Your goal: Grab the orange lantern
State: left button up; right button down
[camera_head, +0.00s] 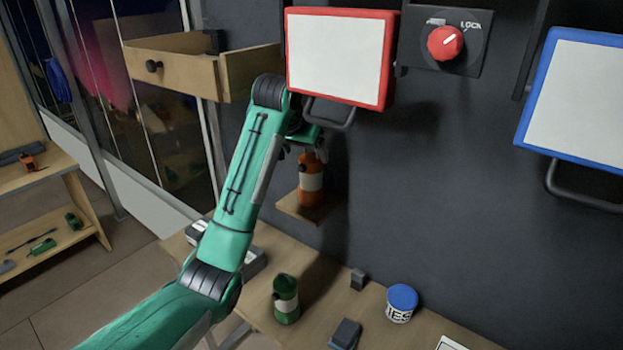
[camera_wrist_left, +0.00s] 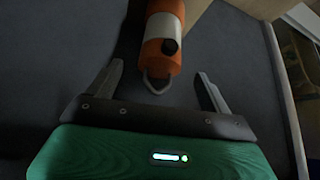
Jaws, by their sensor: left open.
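The orange lantern (camera_head: 311,180) has a pale band and stands on a small wooden wall shelf (camera_head: 305,207) below the red-framed white panel. My left gripper (camera_head: 304,150) is just above the lantern, partly hidden behind my green arm and the panel's handle. In the left wrist view the lantern (camera_wrist_left: 162,45) lies beyond the open fingers, and its wire loop (camera_wrist_left: 157,85) sits near the space between the fingertips (camera_wrist_left: 160,80). The fingers appear apart from the lantern and hold nothing. My right gripper is not in view.
The red-framed panel (camera_head: 338,55) with a dark handle hangs close above the gripper. An open wooden drawer (camera_head: 175,72) juts out at upper left. A red lock knob (camera_head: 445,43) is on the wall. A green can (camera_head: 286,298) and blue-lidded tin (camera_head: 401,303) stand on the bench below.

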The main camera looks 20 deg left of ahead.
aim_at(310, 157)
pick_arm(q)
jog(key=shift+w, duration=0.55)
jog(key=shift+w+f+p, duration=0.15)
jog(key=shift+p, duration=0.25)
jog(key=p+x, duration=0.2)
jog(key=x, duration=0.1)
jog(key=shift+w+d+f, duration=0.1)
jog(key=shift+w+f, duration=0.05)
jog(key=shift+f, duration=0.1)
jog(key=shift+w+f, duration=0.25)
jog(key=shift+f, duration=0.15)
jog(key=shift+s, duration=0.1)
jog(key=c, duration=1.5)
jog(key=shift+c, duration=0.2)
